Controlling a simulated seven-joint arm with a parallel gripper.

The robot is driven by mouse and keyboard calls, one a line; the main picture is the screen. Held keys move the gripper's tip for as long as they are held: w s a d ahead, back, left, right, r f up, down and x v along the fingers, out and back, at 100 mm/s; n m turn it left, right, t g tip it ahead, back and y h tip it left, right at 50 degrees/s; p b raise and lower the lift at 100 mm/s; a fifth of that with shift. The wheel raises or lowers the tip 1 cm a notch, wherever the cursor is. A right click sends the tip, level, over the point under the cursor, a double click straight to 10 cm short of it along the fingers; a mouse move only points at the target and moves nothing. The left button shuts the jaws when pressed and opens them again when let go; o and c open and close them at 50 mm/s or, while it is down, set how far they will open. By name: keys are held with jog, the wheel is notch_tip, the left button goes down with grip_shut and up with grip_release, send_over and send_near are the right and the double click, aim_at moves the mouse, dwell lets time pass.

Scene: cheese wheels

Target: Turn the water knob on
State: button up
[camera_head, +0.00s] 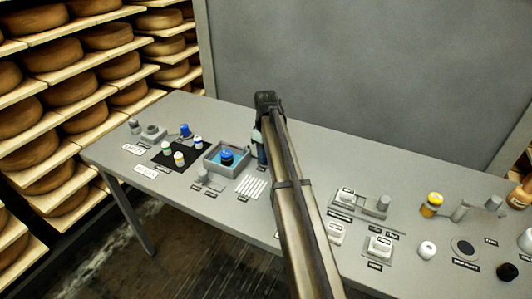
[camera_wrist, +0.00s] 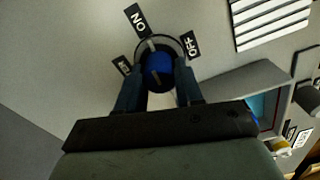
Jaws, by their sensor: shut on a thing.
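The water knob (camera_wrist: 158,70) is a round blue knob in a dark ring, seen in the wrist view. An ON label (camera_wrist: 138,20) and an OFF label (camera_wrist: 190,44) stand beside the ring, with a third small label (camera_wrist: 122,65) at its left. A pale mark shows at the knob's edge on the ON side. My gripper (camera_wrist: 160,82) is shut on the knob, one finger on each side. In the head view my gripper (camera_head: 260,150) is over the table beside the blue-lined basin, and my arm hides the knob.
The grey table (camera_head: 230,125) carries a square basin (camera_head: 212,163) with a blue-topped item, and white strips (camera_head: 251,186) close by. A black mat (camera_head: 168,160) with small jars lies left.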

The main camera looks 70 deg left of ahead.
jog(key=shift+n, duration=0.6)
jog(key=o, duration=1)
jog(key=shift+o, duration=0.2)
jog(key=shift+r, duration=0.1)
notch_tip(320, 180, up, 14)
jog(key=shift+f, duration=0.2)
